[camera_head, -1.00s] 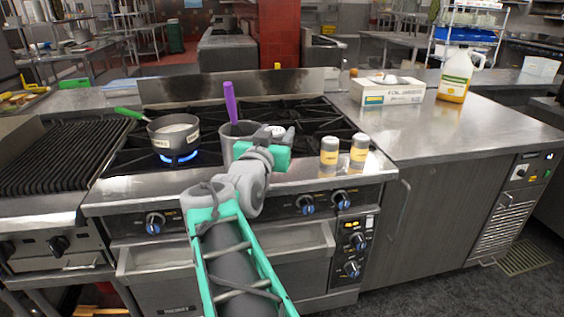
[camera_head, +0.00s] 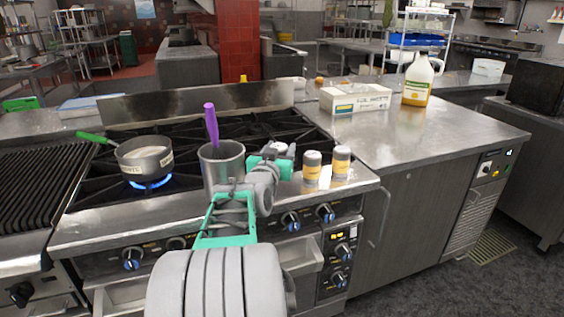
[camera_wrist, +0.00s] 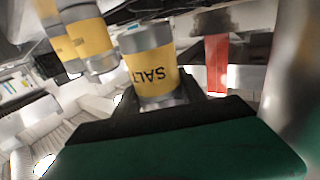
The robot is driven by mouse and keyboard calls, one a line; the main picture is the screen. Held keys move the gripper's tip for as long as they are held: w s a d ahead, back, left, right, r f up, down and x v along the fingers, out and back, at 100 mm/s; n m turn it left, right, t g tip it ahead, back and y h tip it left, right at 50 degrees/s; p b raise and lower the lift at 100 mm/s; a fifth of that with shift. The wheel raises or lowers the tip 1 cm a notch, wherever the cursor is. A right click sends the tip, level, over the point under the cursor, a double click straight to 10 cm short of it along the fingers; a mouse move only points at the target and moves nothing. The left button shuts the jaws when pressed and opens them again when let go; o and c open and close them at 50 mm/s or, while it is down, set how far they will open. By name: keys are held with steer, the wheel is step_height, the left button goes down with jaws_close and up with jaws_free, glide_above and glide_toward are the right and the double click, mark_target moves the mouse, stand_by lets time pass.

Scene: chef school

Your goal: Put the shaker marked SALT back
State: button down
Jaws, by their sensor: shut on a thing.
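My gripper (camera_head: 281,153) is shut on the shaker marked SALT (camera_wrist: 152,72), which has a yellow label and grey ends. In the wrist view its lettering appears upside down. In the head view the arm and gripper mostly hide this shaker, and the gripper is over the front of the stove, just left of two other shakers. These two, a nearer one (camera_head: 312,168) and another (camera_head: 341,161), stand upright side by side on the steel front ledge (camera_head: 352,182). They also show at the upper left of the wrist view, with labels I cannot read.
A grey pot (camera_head: 222,170) with a purple handle sticking out stands left of my gripper. A saucepan (camera_head: 146,160) with a green handle sits over a lit blue flame. A white box (camera_head: 355,98) and a jug (camera_head: 417,82) stand on the right counter, whose front is clear.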

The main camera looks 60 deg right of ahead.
steer(key=shift+d+f, duration=0.3)
steer(key=shift+f, duration=0.05)
steer(key=f, duration=0.3)
steer(key=shift+d, duration=0.3)
steer(key=shift+f, duration=0.25)
steer(key=shift+f, duration=0.1)
steer(key=shift+f+b, duration=0.15)
steer(key=shift+b, duration=0.3)
steer(key=c, duration=0.7)
jaws_free()
